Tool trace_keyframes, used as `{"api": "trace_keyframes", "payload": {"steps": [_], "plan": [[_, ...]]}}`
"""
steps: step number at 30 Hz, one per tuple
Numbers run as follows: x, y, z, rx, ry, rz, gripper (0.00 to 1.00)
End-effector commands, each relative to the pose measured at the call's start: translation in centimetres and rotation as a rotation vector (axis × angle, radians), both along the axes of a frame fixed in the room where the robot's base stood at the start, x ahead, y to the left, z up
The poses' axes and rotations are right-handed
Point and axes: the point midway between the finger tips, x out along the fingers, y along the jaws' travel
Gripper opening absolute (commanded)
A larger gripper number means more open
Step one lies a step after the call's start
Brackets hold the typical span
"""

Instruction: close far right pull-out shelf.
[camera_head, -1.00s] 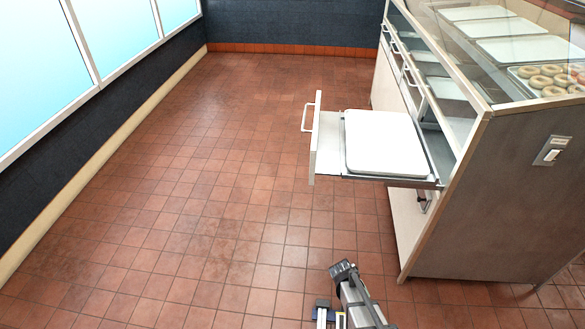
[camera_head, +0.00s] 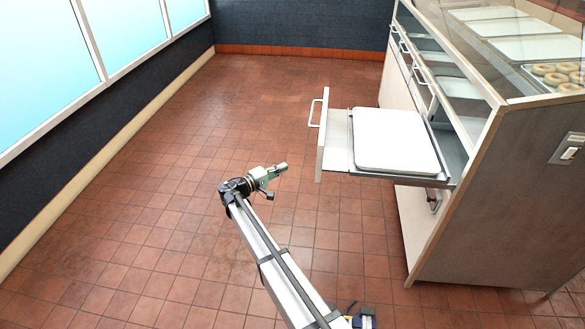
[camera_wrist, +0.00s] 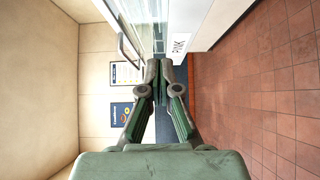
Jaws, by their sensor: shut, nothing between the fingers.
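The pull-out shelf (camera_head: 341,145) sticks out to the left from the near end of the display case. It has a light front panel with a white bar handle (camera_head: 318,107) on its outer face and carries a white tray (camera_head: 394,141). My gripper (camera_head: 284,167) is left of the shelf's front panel and apart from it, its tip pointing right. In the wrist view my gripper (camera_wrist: 166,72) has its fingers together with nothing between them. I cannot make out the shelf for certain in the wrist view.
The glass display case (camera_head: 480,175) stands at the right with trays and several doughnuts (camera_head: 556,75) inside. Other handles run along its front. Windows and a dark wall (camera_head: 105,130) line the left side. The tiled floor (camera_head: 190,170) between is clear.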

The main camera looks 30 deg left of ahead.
Motion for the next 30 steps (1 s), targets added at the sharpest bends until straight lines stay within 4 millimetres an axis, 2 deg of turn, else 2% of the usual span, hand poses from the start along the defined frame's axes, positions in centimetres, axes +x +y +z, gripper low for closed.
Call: {"api": "trace_keyframes", "payload": {"steps": [15,21,30], "plan": [[8.5,-3.9,0.1,-0.001,0.003,-0.003,0.00],[9.1,-6.6,0.1,-0.001,0.004,-0.002,0.00],[9.6,-7.6,-0.2,0.000,0.004,-0.001,0.00]]}}
